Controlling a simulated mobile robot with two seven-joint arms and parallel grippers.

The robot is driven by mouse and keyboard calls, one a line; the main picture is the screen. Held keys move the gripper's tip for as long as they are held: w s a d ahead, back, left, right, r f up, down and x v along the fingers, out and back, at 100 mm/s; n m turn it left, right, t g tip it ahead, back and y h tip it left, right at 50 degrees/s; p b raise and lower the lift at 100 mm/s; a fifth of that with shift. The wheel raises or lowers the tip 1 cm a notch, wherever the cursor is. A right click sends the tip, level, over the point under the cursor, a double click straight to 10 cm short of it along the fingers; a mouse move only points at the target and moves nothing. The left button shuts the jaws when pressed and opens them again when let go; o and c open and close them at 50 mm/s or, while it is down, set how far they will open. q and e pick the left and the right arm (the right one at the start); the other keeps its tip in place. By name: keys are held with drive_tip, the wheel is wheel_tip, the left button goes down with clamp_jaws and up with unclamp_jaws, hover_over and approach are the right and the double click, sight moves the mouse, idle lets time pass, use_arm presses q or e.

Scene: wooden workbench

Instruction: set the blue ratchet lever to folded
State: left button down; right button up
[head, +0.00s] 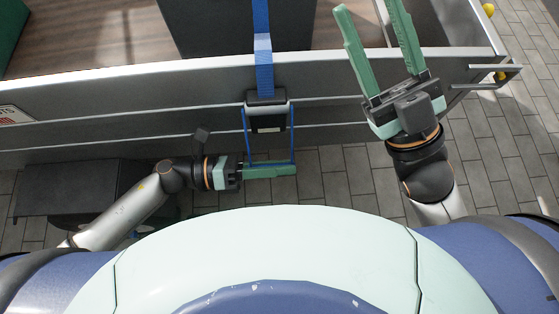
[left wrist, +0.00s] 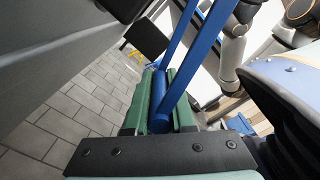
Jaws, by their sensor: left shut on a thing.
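The ratchet lever (head: 293,135) is a thin blue frame that extends from the ratchet body (head: 267,112) on the grey side wall toward the bottom of the head view. A blue strap (head: 263,60) runs up from the ratchet over the wall's top edge. My left gripper (head: 283,169) is shut on the lever's outer end. In the left wrist view the lever's blue crossbar (left wrist: 160,95) lies between the green fingers, with the two blue side arms rising away. My right gripper (head: 367,8) is open and empty, above the wall to the right of the strap.
The long grey side wall (head: 150,85) crosses the head view, with a wooden deck (head: 110,35) behind it. A dark box (head: 70,190) is at the left below the wall. A metal handle (head: 490,75) sticks out at the wall's right end. Paved floor (head: 345,180) lies below.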

use_arm(q)
drive_tip(key=shift+w+f+m, duration=0.15)
drive_tip(key=shift+w+m, duration=0.15)
use_arm(e)
drive_tip(key=shift+w+f, duration=0.3)
drive_tip(key=shift+w, duration=0.05)
use_arm(q)
drive_tip(key=c, duration=0.8)
unclamp_jaws()
drive_tip(key=shift+o, duration=0.2)
drive_tip(key=a+p, duration=0.1)
drive_tip(key=a, duration=1.1)
drive_tip(key=shift+a, duration=0.25)
use_arm(e)
wheel_tip(320, 180, up, 2)
drive_tip(key=shift+s, duration=0.1)
drive_tip(key=shift+c, duration=0.3)
